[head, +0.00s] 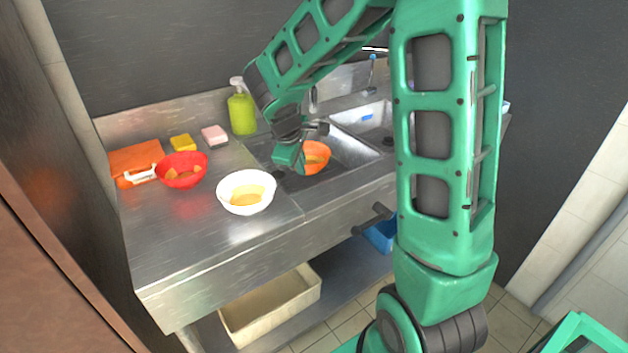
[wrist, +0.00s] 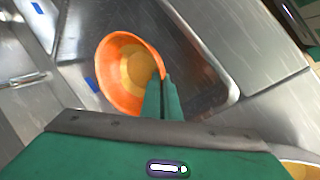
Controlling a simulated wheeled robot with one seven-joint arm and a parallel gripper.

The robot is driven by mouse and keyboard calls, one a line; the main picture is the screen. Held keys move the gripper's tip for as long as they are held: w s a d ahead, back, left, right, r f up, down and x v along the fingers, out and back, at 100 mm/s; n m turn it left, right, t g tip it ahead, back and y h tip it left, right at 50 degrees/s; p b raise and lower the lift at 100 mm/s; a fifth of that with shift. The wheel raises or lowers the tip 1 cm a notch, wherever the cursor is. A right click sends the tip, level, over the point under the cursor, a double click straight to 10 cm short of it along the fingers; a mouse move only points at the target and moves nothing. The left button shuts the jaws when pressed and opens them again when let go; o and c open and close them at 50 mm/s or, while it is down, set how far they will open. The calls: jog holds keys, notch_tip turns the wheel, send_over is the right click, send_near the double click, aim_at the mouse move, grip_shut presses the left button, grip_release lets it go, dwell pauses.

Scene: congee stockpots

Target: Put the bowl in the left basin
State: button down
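An orange bowl (head: 316,157) with a yellowish-orange inside is at my gripper (head: 290,158), over the left basin (head: 352,150) of the steel sink. In the wrist view the bowl (wrist: 112,72) is tilted, and my gripper (wrist: 161,88) has its two green fingers close together on the bowl's rim. The basin wall (wrist: 215,62) shows around the bowl in that view. How high the bowl is above the basin floor is hard to tell. My forearm partly hides the sink in the head view.
A white bowl (head: 246,192) and a red bowl (head: 182,170) stand on the counter to the left. An orange cloth (head: 135,158), yellow sponge (head: 183,143), pink sponge (head: 215,136) and green soap bottle (head: 242,113) are behind. The right basin (head: 368,118) lies beyond.

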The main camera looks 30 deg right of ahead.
aim_at(314, 173)
jog(key=d+f, duration=0.1)
jog(key=d, duration=0.2)
jog(key=d+f, duration=0.1)
jog(key=shift+d+f, duration=0.15)
jog(key=shift+f, duration=2.15)
jog(key=shift+f, duration=0.55)
jog(key=c, duration=2)
grip_release()
jog(key=shift+f, duration=0.1)
